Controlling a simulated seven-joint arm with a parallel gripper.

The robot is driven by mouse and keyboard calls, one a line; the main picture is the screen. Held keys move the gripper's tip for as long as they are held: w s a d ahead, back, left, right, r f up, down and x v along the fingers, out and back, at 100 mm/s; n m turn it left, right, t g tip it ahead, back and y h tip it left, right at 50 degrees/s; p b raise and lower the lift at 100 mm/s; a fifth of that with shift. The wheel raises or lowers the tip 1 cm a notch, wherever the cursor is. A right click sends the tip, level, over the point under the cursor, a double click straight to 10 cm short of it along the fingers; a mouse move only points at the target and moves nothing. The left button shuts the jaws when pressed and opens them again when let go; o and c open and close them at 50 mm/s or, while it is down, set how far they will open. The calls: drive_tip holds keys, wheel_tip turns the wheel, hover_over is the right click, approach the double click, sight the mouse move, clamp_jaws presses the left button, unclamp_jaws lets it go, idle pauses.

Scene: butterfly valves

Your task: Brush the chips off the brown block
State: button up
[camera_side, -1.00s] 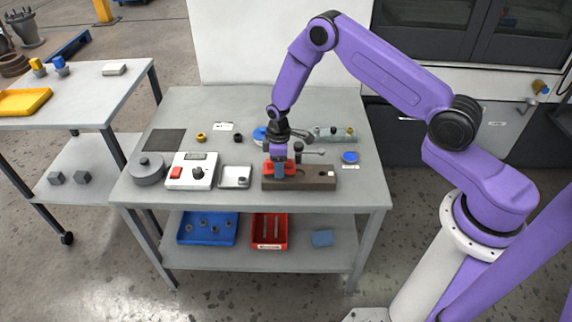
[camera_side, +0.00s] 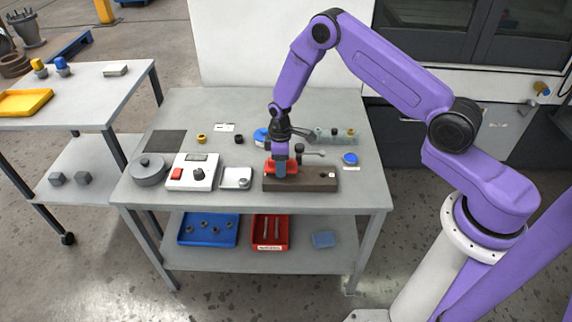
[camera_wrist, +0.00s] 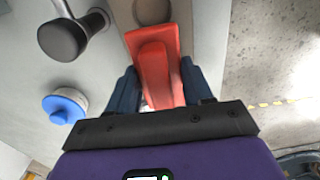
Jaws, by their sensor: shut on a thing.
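My gripper (camera_side: 280,172) is over the block's left part. It is shut on a red brush (camera_wrist: 158,70), which sits between its two dark blue fingers. In the side view the red brush (camera_side: 269,168) is at or just above the block's top; contact cannot be told. A small white piece (camera_side: 333,175) shows at the block's right end. Any finer chips are too small to make out, and the bristles are hidden.
Left of the block stand a small pale tray (camera_side: 236,178), a white box with a red button (camera_side: 193,173) and a round grey pot (camera_side: 149,171). Behind it is a dark-knobbed lever (camera_wrist: 64,39).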

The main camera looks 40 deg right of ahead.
drive_tip(key=shift+r, duration=3.65)
